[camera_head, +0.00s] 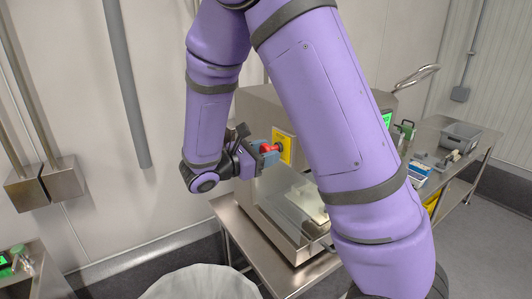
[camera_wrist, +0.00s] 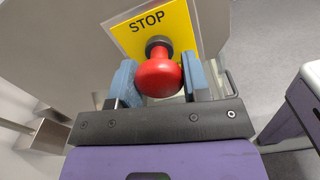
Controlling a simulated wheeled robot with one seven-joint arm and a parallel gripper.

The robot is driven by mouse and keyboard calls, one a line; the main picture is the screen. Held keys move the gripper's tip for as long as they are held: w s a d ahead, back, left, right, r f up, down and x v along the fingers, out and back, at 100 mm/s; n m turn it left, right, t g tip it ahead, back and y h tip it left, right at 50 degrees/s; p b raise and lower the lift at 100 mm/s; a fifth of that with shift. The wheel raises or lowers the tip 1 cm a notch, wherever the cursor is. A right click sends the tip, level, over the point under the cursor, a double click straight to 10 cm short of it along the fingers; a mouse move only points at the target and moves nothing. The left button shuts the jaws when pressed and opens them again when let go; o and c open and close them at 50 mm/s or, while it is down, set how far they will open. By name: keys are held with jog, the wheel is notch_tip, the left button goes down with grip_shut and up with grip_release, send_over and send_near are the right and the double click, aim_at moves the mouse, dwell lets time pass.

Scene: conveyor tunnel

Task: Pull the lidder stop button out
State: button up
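The lidder stop button (camera_wrist: 158,76) is a red mushroom knob on a dark collar. It stands out from a yellow plate marked STOP (camera_wrist: 170,22). In the head view the button (camera_head: 269,148) shows as a small red shape beside the yellow plate (camera_head: 284,149) on the steel machine's end. My gripper (camera_wrist: 160,82) has one blue finger on each side of the red knob. Both fingers look to be against its edges, and the knob fills the gap between them. The exact contact is partly hidden behind the knob.
The steel lidder (camera_head: 262,105) stands on a steel table (camera_head: 238,228), with a clear guard low on its front. My arm hides much of the machine. A bin with a pale liner (camera_head: 203,283) stands in front. A grey crate (camera_head: 461,136) sits at the right.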

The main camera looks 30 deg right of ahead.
jog(key=c, duration=0.5)
jog(key=shift+a, duration=0.85)
jog(key=o, duration=1.3)
jog(key=shift+a, duration=0.1)
jog(key=a, duration=1.1)
jog(key=shift+d, duration=0.1)
